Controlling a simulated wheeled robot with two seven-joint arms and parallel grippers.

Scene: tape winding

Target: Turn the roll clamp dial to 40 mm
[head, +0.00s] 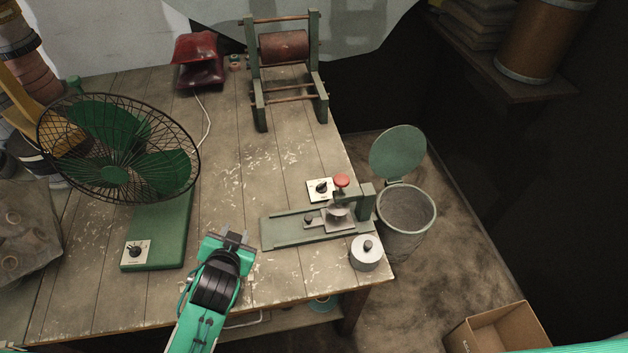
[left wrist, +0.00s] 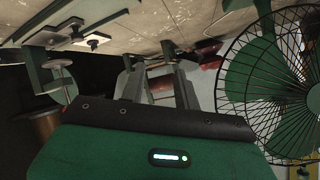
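A small dial with a black knob on a white plate (head: 319,188) sits beside a green bench device (head: 285,232) near the table's right edge. The device has a red round knob (head: 341,180) and a metal slide. The dial's markings are too small to read. My left gripper (head: 236,239) is over the table, left of the green device and apart from it. In the left wrist view its two fingers (left wrist: 160,85) stand apart with nothing between them. The device also shows at the upper left there, too small to tell its setting. My right gripper is not in view.
A green fan (head: 115,150) with its own dial (head: 135,252) stands at the left. A roller stand (head: 260,90) and red dispenser (head: 198,62) are at the back. A metal canister (head: 366,253) stands at the front right corner, and an open bin (head: 405,238) beyond the edge.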

